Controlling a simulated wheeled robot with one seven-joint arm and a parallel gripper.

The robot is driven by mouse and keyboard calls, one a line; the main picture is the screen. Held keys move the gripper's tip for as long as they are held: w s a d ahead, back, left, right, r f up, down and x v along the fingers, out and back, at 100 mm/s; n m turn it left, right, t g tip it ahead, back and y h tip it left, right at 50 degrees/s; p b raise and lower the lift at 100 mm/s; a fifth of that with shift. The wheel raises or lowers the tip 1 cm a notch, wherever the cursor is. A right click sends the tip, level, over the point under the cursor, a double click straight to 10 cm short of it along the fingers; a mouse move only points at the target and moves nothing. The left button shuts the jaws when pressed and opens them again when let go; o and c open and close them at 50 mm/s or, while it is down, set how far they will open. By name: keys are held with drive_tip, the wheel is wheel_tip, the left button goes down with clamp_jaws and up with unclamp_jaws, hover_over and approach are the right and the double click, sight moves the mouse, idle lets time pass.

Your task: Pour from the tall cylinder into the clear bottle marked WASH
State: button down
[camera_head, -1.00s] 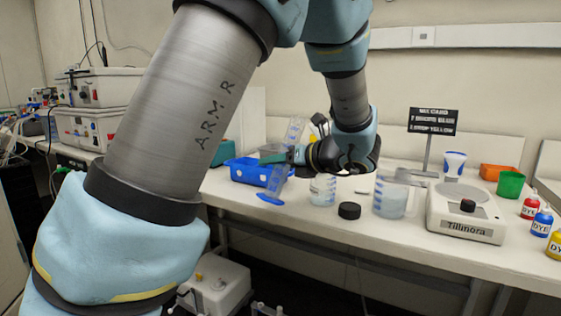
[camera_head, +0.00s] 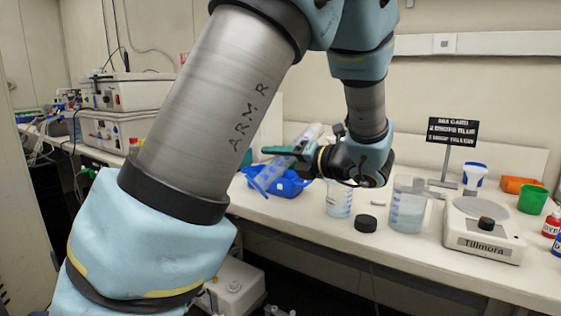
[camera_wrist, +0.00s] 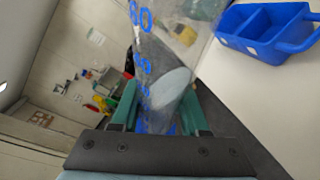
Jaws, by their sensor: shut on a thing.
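My gripper (camera_head: 285,152) is shut on the tall clear cylinder (camera_head: 310,136) and holds it above the bench. The cylinder leans well over, its top to the upper right and its blue foot to the lower left. In the wrist view the cylinder (camera_wrist: 150,65) shows blue graduation marks between the green fingers (camera_wrist: 158,110). A clear bottle (camera_head: 338,202) stands open on the bench, below and right of the cylinder's top; its marking is too small to read. My wrist covers part of the space above the bottle.
A blue divided bin (camera_head: 288,187) lies behind the cylinder and also shows in the wrist view (camera_wrist: 256,48). A black cap (camera_head: 365,223), a beaker (camera_head: 407,212) and the Tillmora device (camera_head: 482,235) stand right of the bottle. A black sign (camera_head: 452,131) rises behind.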

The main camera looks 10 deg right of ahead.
drive_tip(key=r+m+p, duration=0.1)
drive_tip(key=p, duration=0.2)
drive_tip(key=d+r+m+p, duration=0.1)
drive_tip(key=r+p, duration=0.1)
drive_tip(key=p, duration=0.2)
drive_tip(key=d+r+m+y+p, duration=0.1)
drive_tip(key=p, duration=0.3)
drive_tip(key=shift+w+r+t, duration=0.35)
drive_tip(key=shift+t, duration=0.05)
idle(0.4)
drive_tip(key=shift+w+d+r+m+t+p, duration=0.2)
drive_tip(key=shift+r+m+p, duration=0.25)
drive_tip(key=shift+p, duration=0.8)
drive_tip(key=shift+s+d+r+m+t+p, duration=0.1)
drive_tip(key=shift+d+r+m+p, duration=0.3)
drive_tip(key=shift+p, duration=0.8)
drive_tip(key=shift+r+m+t+p, duration=0.45)
drive_tip(key=shift+m+p, duration=0.4)
drive_tip(key=shift+p, duration=1.15)
drive_tip(key=shift+r, duration=0.25)
drive_tip(key=shift+r+m+y, duration=0.3)
drive_tip(key=shift+m+y, duration=0.1)
drive_tip(key=shift+m, duration=0.1)
drive_tip(key=shift+w+d+r+m+t, duration=0.1)
drive_tip(key=shift+d+r+m+t, duration=0.05)
drive_tip(key=shift+r+m+t, duration=0.15)
drive_tip(key=shift+d+r+m, duration=0.1)
drive_tip(key=shift+r+m, duration=0.2)
